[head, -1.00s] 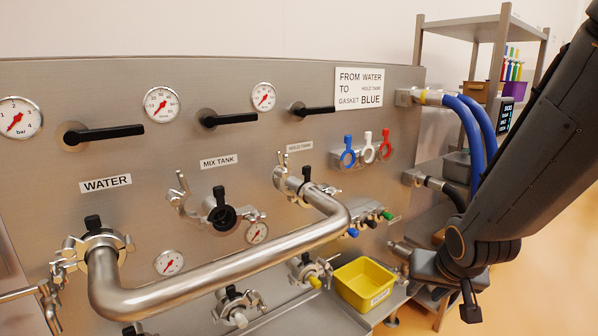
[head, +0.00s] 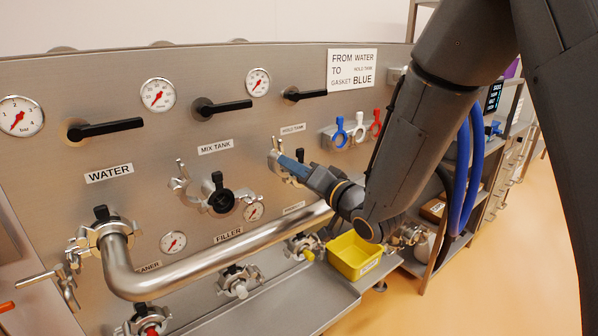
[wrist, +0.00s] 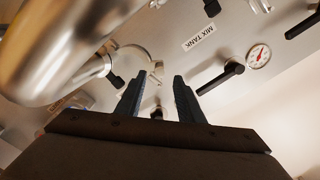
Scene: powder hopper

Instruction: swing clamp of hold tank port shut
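The hold tank port (head: 294,178) is under its label on the steel panel, with the bent steel pipe (head: 240,246) leading to it. Its silver clamp (head: 274,158) shows beside my gripper, with one part standing out to the upper left. In the wrist view the clamp (wrist: 150,57) is a wide curved half, standing away from the pipe end, so it looks open. My gripper (wrist: 164,77) is open, with its fingertips apart and close to the end of that half. I cannot tell whether they touch it. In the head view my gripper (head: 288,163) hides much of the port.
The mix tank port (head: 221,200) with its open clamp is left of the hold tank port. A black valve handle (wrist: 222,77) lies close to the right finger in the wrist view. Coloured gasket hooks (head: 358,128) and a yellow bin (head: 354,256) are to the right.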

